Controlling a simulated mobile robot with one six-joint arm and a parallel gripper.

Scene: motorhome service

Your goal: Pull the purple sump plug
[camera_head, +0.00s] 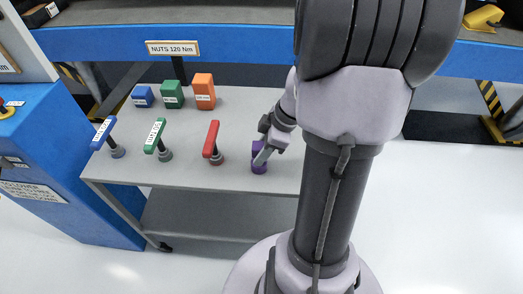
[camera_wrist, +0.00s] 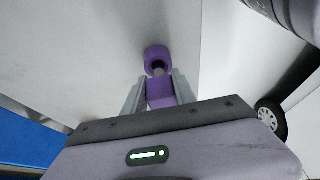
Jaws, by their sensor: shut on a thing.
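The purple sump plug (camera_wrist: 160,96) is between the two fingers of my gripper (camera_wrist: 160,86) in the wrist view, and the jaws are shut on it. A grey stem shows beyond it, in line with a round purple collar (camera_wrist: 154,52) with a dark opening. I cannot tell whether the stem is still seated in the collar. In the head view the purple collar (camera_head: 259,168) stands on the grey bench top, with my gripper (camera_head: 262,157) just above it. The fingers partly hide the plug there.
Red (camera_head: 212,138), green (camera_head: 155,135) and blue (camera_head: 103,132) handled tools stand in a row to the left on the grey bench (camera_head: 190,178). Blue, green and orange blocks (camera_head: 204,90) sit behind. A blue beam (camera_head: 220,40) crosses above the bench. White floor lies right.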

